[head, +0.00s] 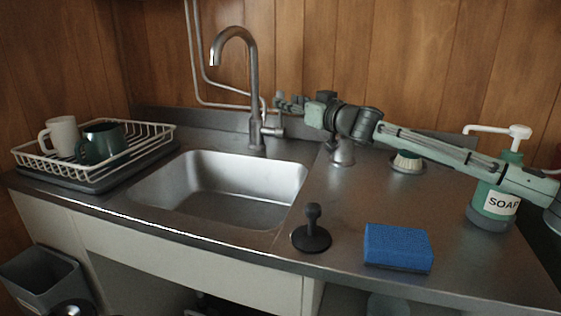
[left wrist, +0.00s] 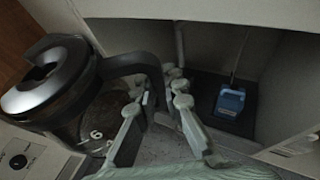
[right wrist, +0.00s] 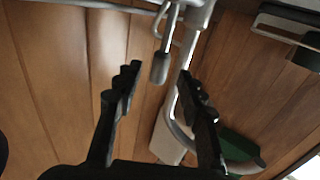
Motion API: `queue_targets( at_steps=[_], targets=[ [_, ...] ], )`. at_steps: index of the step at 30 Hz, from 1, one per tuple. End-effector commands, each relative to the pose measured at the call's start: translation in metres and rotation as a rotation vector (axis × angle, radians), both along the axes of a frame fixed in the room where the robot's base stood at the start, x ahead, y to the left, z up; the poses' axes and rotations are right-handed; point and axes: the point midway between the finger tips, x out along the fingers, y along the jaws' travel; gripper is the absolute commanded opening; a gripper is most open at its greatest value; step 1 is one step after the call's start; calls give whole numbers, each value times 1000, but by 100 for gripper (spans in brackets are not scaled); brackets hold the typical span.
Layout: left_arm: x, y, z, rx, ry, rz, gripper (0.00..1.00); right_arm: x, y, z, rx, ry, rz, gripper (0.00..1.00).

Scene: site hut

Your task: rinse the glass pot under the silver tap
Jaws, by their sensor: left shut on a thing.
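The glass pot (left wrist: 62,88) has a steel and black collar, dark glass with white numbers and a black handle (left wrist: 128,66). My left gripper (left wrist: 163,92) is shut on that handle. A dark round top at the lower left edge of the head view looks like the pot (head: 72,309), low in front of the counter. The silver tap (head: 254,95) arches over the sink (head: 222,186), its lever (head: 272,132) at the right of its base. My right gripper (head: 283,104) is open behind the lever; the lever's end (right wrist: 160,68) shows between its fingers (right wrist: 157,82).
A white dish rack (head: 155,137) with two mugs stands left of the sink. A grey bin (head: 43,283) is below left. The sink is empty.

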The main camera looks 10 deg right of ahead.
Motion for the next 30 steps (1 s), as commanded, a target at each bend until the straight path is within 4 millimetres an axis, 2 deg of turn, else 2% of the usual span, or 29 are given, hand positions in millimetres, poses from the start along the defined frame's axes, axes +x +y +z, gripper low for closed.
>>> queue_targets(
  at_steps=[3,8,20,27,30],
  targets=[
    [0,0,4,1,-3,0,0,18,9,2,0,-1,1,40],
    [0,0,5,1,-3,0,0,33,15,1,-1,0,0,40],
    [0,0,5,1,-3,0,0,38,17,0,-1,0,0,38],
    [0,0,5,1,-3,0,0,38,17,0,0,0,0,8],
    [0,0,5,1,-3,0,0,38,17,0,0,0,0,0]
  ],
)
